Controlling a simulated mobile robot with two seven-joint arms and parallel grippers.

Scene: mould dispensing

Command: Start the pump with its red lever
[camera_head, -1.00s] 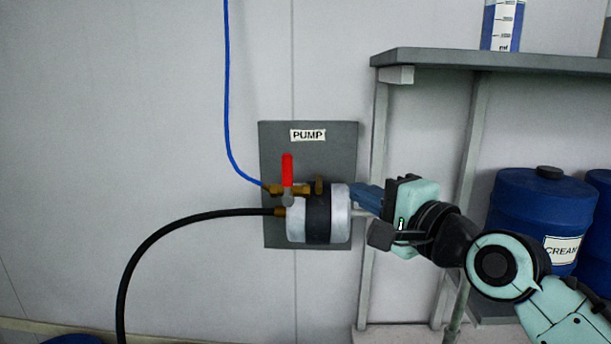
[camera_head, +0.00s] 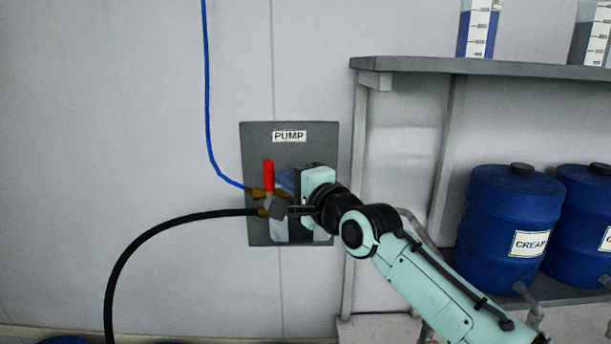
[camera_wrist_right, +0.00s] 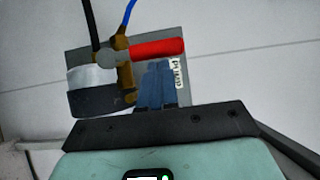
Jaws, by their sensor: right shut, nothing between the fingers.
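The pump is a white and dark cylinder (camera_wrist_right: 92,78) on a grey wall plate (camera_head: 258,142) labelled PUMP. Its red lever (camera_head: 268,175) points straight up from the brass valve at the pump's left. The lever also shows in the right wrist view (camera_wrist_right: 157,48), lying across the picture just beyond my fingertips. My right gripper (camera_head: 284,181) is shut and empty, in front of the pump and just right of the lever. Its blue fingers (camera_wrist_right: 155,72) are close together; I cannot tell whether they touch the lever. My gripper and wrist hide much of the pump. My left gripper is not in view.
A thin blue hose (camera_head: 209,120) and a thick black hose (camera_head: 150,235) run to the pump from the left. A grey shelf (camera_head: 480,67) stands at the right, with blue drums (camera_head: 507,210) below.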

